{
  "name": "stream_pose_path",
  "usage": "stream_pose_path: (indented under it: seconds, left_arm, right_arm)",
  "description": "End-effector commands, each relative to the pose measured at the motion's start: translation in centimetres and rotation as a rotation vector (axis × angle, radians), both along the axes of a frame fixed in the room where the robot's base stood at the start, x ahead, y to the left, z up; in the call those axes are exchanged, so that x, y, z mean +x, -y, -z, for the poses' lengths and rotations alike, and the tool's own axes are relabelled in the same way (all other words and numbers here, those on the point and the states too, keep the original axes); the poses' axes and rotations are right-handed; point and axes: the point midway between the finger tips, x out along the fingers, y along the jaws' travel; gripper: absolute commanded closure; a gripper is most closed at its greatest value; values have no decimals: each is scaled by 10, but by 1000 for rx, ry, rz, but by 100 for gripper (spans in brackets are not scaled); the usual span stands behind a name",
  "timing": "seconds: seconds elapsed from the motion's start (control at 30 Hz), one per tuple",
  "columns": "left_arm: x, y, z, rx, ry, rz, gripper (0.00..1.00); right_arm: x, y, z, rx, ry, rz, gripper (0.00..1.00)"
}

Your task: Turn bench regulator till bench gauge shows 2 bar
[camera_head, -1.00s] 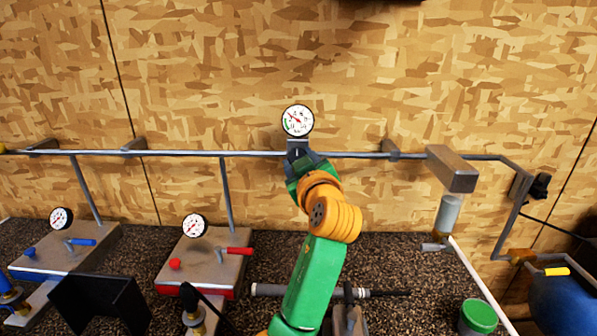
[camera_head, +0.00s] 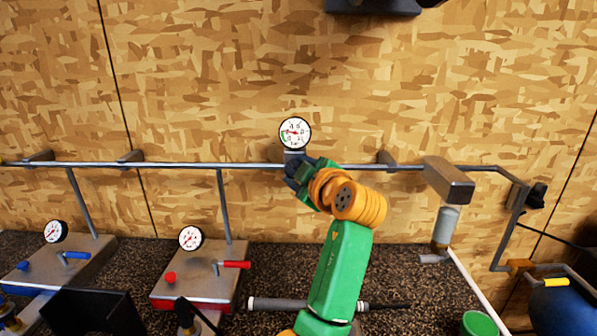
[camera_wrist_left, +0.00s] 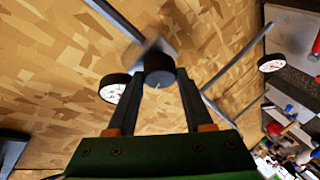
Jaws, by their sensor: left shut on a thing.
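The bench gauge (camera_head: 294,132) is a round white dial with a red needle and a green band, on the pipe at the back wall. Its needle lies nearly level; I cannot read the exact value. It shows edge-on in the left wrist view (camera_wrist_left: 115,88). The bench regulator, a dark round knob (camera_wrist_left: 159,66), sits just below the gauge and is mostly hidden in the head view. My left gripper (camera_head: 296,172) is shut on this knob, with a finger on each side in the left wrist view (camera_wrist_left: 159,78). My right gripper is not in view.
The metal pipe (camera_head: 150,165) runs along the wall. Two bench plates with gauges, one blue (camera_head: 70,262) and one red (camera_head: 200,275), stand left. A long dark shaft (camera_head: 280,304) lies behind my arm. A green cup (camera_head: 478,324) and blue tank (camera_head: 565,308) are at right.

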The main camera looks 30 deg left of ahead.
Motion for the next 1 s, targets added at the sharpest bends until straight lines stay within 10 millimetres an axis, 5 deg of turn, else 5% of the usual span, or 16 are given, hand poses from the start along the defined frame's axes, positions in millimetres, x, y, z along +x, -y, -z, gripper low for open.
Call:
stream_pose_path:
  seconds: [0.3, 0.33, 0.43, 0.73, 1.0]
  left_arm:
    - [0, 0, -2, 2, 5, 0, 100]
    - [0, 0, -2, 2, 5, 0, 43]
    - [0, 0, -2, 3, 3, -1, 19]
    - [-1, 2, 0, 1, 3, 1, 19]
    - [-35, 40, -8, 3, 7, 1, 19]
  right_arm:
    - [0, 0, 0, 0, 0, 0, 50]
    - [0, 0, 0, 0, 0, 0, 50]
    - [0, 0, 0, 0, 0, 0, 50]
    - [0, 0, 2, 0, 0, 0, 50]
    - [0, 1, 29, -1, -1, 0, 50]
